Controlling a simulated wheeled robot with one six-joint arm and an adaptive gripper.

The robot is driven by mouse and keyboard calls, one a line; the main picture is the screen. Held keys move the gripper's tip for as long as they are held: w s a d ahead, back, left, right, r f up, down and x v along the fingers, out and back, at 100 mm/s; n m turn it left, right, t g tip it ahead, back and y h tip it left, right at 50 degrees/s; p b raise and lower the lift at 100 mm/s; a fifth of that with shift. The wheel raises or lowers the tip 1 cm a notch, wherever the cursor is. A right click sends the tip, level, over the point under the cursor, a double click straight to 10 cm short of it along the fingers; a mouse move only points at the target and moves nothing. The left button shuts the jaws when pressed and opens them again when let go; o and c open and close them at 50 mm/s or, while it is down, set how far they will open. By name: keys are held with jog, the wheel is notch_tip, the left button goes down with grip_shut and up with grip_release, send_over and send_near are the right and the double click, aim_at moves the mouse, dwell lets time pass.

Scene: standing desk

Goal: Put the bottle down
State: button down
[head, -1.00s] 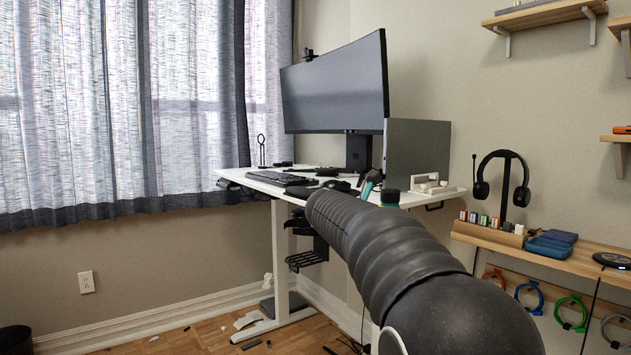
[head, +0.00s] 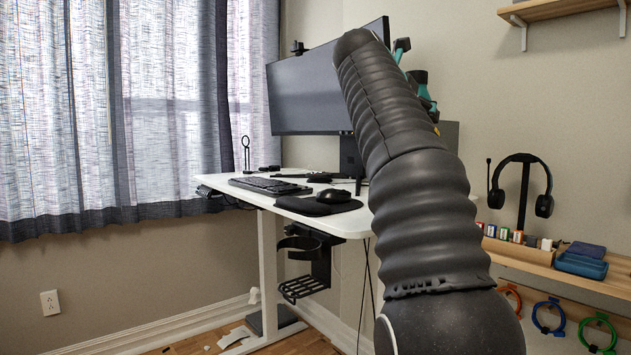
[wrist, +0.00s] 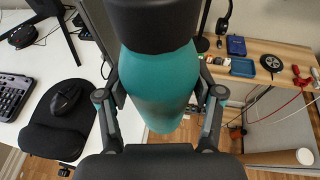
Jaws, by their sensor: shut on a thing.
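A teal bottle (wrist: 160,85) with a wide black cap (wrist: 152,22) fills the middle of the wrist view. My gripper (wrist: 160,92) is shut around it, with a finger pressed to each side. In the head view my arm hides most of the gripper; only some teal and dark parts show at its right edge, high beside the monitor. The white desk (head: 350,222) is to the left in the wrist view. The bottle is held up, clear of the desk, and the bottle's base is hard to make out.
A mouse (head: 333,196) on a dark mat, a keyboard (head: 270,186) and the monitor (head: 310,90) take up the desk. A wooden shelf (head: 540,262) with a headset (head: 522,185) and small boxes stands at the right. A cup holder (head: 300,243) hangs under the desk.

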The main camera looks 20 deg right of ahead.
jog(key=w+a+f, duration=0.6)
jog(key=w+f, duration=0.3)
jog(key=f, duration=0.1)
jog(key=shift+w+f, duration=0.3)
jog(key=shift+w, duration=0.05)
jog(key=shift+a+f, duration=0.1)
jog(key=shift+f, duration=0.1)
dwell(0.4)
jog(key=shift+c, duration=0.9)
grip_release()
jog(key=v, duration=1.2)
jog(key=shift+r, duration=0.1)
